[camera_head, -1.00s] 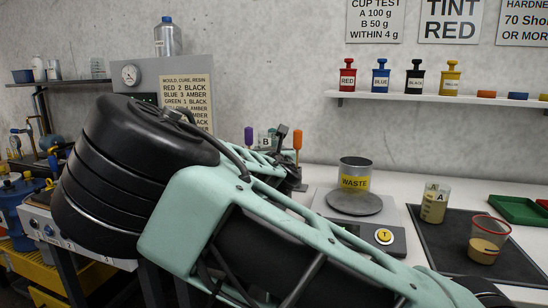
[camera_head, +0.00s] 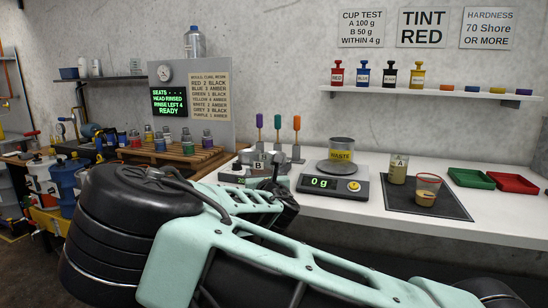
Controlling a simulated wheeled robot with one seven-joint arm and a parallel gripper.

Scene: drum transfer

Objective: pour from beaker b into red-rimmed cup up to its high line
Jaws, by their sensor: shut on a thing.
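The red-rimmed cup (camera_head: 429,184) is clear and stands upright on a dark mat, with tan liquid in its lower part. Its high line is too small to make out. Beaker b (camera_head: 257,168), marked B, is at the far end of my arm, left of the scale. My gripper (camera_head: 277,187) is shut on it, partly hidden by my own arm links. The beaker's contents cannot be made out. The gripper and beaker are well left of the cup.
Beaker A (camera_head: 398,170) stands just behind the cup on the mat (camera_head: 455,208). Three coloured-handled tools stand behind my gripper. Green (camera_head: 471,178) and red (camera_head: 513,183) trays lie at right.

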